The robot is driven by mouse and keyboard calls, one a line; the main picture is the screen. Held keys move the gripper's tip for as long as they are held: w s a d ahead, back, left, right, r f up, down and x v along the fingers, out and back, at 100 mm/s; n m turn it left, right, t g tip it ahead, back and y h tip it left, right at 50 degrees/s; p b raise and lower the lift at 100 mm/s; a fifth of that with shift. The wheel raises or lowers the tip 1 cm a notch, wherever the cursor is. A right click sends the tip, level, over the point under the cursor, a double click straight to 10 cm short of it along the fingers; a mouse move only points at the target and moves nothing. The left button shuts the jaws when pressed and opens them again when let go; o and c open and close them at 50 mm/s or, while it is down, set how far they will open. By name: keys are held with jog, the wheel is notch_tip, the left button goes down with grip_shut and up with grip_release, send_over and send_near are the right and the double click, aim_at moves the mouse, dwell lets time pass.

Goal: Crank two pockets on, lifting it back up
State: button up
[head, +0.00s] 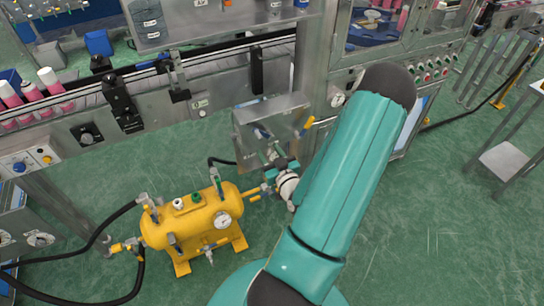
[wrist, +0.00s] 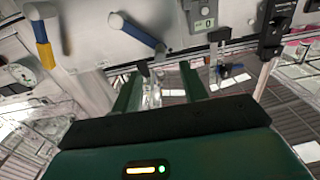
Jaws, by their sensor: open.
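A grey metal box (head: 272,120) hangs below the conveyor in the head view, with small handles on its front. In the head view my gripper (head: 281,165) is at the box's lower front, partly hidden by my arm.
A small counter (wrist: 206,22) reads 0 in the wrist view. A yellow tank (head: 190,218) with valves and black hoses stands on the floor at lower left. The conveyor (head: 210,72) carries pink-and-white cans at left.

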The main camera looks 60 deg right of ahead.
aim_at(261, 140)
jog(key=shift+x, duration=3.55)
grip_shut()
jog(key=shift+f, duration=0.1)
